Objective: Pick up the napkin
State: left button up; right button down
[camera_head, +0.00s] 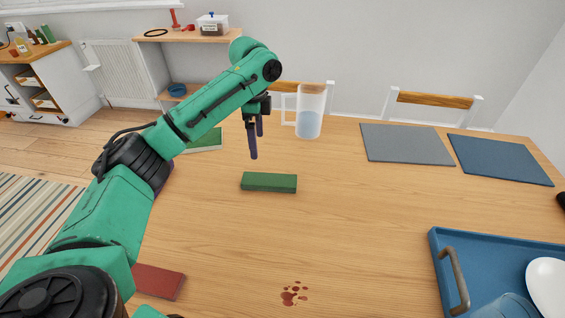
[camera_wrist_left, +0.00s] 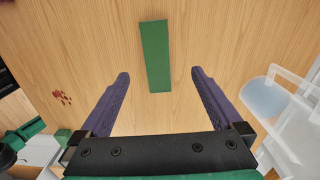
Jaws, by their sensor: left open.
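A green folded strip (camera_head: 269,182), which looks like the napkin, lies flat on the wooden table. It also shows in the left wrist view (camera_wrist_left: 155,55), lengthwise ahead of and between my fingers. My left gripper (camera_head: 256,145) is open and empty, with its purple fingers pointing down above the table. In the head view it is above and slightly left of the green strip and not touching it. In the left wrist view the fingertips (camera_wrist_left: 160,73) stand apart on either side of the strip's near end. My right gripper is not in view.
A clear water pitcher (camera_head: 309,118) stands close right of my left gripper. Grey (camera_head: 408,145) and blue (camera_head: 501,160) placemats lie further right. A blue tray (camera_head: 440,262) is at the front right. A red folded strip (camera_head: 160,281) and a red-brown spill (camera_head: 294,294) lie in front.

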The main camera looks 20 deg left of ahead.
pick_arm(q)
send_over(258, 179)
notch_tip(258, 179, down, 6)
jog(key=shift+s+f, duration=0.1)
jog(key=shift+f, duration=0.1)
notch_tip(258, 179, down, 7)
jog(key=shift+p, duration=0.3)
jog(key=shift+f, duration=0.25)
jog(key=c, duration=1.3)
notch_tip(258, 179, up, 20)
jog(key=shift+r+p, duration=0.1)
jog(key=shift+p, duration=0.2)
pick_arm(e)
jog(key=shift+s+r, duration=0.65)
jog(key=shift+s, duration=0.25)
